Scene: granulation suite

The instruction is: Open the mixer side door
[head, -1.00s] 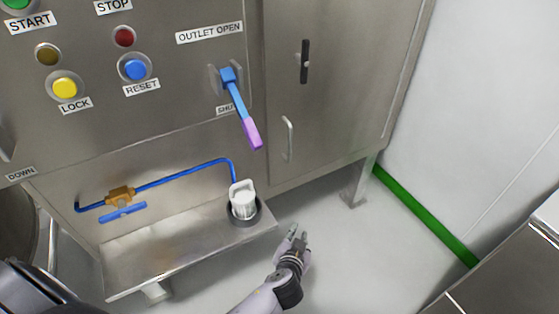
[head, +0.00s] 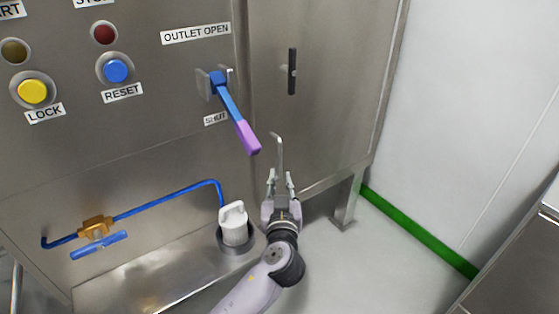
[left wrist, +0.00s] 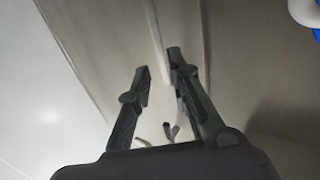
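The mixer side door (head: 330,115) is the steel panel right of the control face, and it looks closed. It has a dark latch (head: 292,71) high up and a slim pale bar handle (head: 280,150) lower down. My left gripper (head: 280,179) is at the lower end of this handle in the head view, fingers apart and pointing up at it. In the left wrist view my left gripper (left wrist: 160,68) is open. A pale bar, likely the handle (left wrist: 156,40), runs close to the right fingertip; I cannot tell whether they touch. My right gripper is not in view.
The blue outlet lever with purple grip (head: 248,137) hangs just left of the handle. A white-capped fitting (head: 233,225) stands on the steel ledge below, near my left arm. A blue pipe with a brass valve (head: 95,227) is further left. Floor to the right is clear.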

